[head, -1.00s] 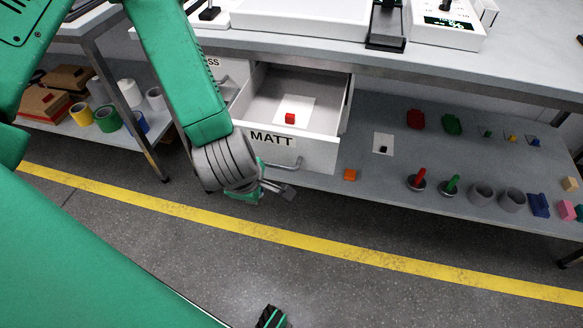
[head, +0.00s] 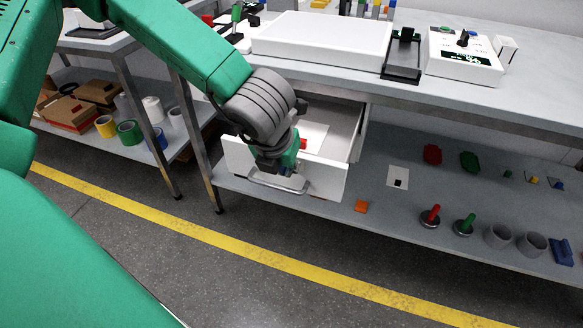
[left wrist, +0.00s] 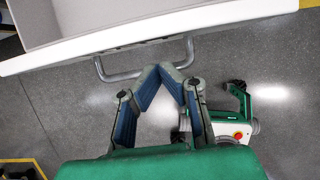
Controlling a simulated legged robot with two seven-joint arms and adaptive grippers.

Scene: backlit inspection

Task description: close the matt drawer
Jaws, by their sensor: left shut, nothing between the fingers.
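The matt drawer (head: 326,183) is pulled out from under the bench in the head view. Its front and bar handle (head: 280,184) face me, and my gripper and wrist cover its label. A red block (head: 303,144) lies inside on a white sheet. My left gripper (head: 277,168) is in front of the drawer front, at the handle. In the left wrist view the handle (left wrist: 113,77) shows below the drawer's white front edge (left wrist: 200,20). The left fingertips (left wrist: 165,68) are together and empty, overlapping the handle bar in the picture; contact cannot be told. My right gripper is out of view.
The bench top (head: 470,95) above the drawer holds a white panel (head: 322,40) and a meter box (head: 463,55). The lower shelf (head: 400,215) has an orange block (head: 361,206) and several small parts to the right. The floor in front is clear.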

